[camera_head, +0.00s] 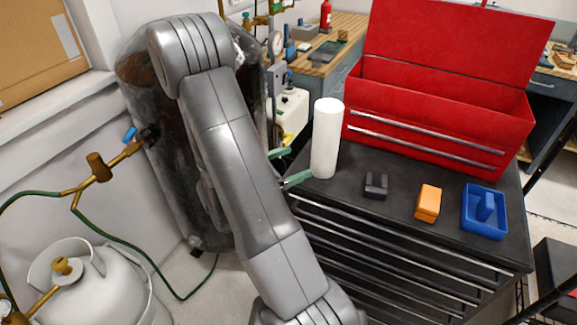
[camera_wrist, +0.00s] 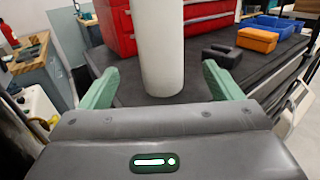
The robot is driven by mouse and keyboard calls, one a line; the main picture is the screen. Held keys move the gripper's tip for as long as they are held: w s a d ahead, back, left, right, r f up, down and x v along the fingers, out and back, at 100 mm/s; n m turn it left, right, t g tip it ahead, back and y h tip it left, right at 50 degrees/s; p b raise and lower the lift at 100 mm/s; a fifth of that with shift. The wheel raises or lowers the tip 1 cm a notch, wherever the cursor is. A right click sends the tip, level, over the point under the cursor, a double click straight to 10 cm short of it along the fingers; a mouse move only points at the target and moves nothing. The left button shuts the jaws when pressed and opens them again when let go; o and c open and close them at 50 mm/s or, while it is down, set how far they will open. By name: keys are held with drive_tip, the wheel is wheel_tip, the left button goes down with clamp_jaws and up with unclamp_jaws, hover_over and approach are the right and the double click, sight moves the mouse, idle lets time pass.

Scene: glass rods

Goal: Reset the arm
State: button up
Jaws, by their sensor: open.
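My gripper (camera_wrist: 160,88) is open in the wrist view, with its two green fingers on either side of a white cylinder (camera_wrist: 161,50). The cylinder stands upright on the black top of the drawer cabinet, and gaps show between it and both fingers. In the head view the cylinder (camera_head: 326,140) stands near the cabinet's left edge. The green fingertips of my gripper (camera_head: 288,167) show at its lower left there. My grey arm covers the middle left of the head view and hides most of the gripper body.
A black block (camera_head: 376,188), an orange block (camera_head: 428,203) and a blue tray (camera_head: 471,221) sit on the cabinet top (camera_head: 400,172), right of the cylinder. An open red toolbox (camera_head: 430,115) stands behind. A gas tank (camera_head: 95,285) with hoses is at lower left.

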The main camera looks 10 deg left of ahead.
sight(314, 154)
drive_tip(key=shift+s+a, duration=0.25)
drive_tip(key=shift+a, duration=0.05)
idle(0.4)
drive_tip(key=p+x, duration=0.2)
drive_tip(key=x, duration=0.8)
drive_tip(key=shift+w+d, duration=0.65)
drive_tip(key=shift+d, duration=0.1)
drive_tip(key=shift+f, duration=0.2)
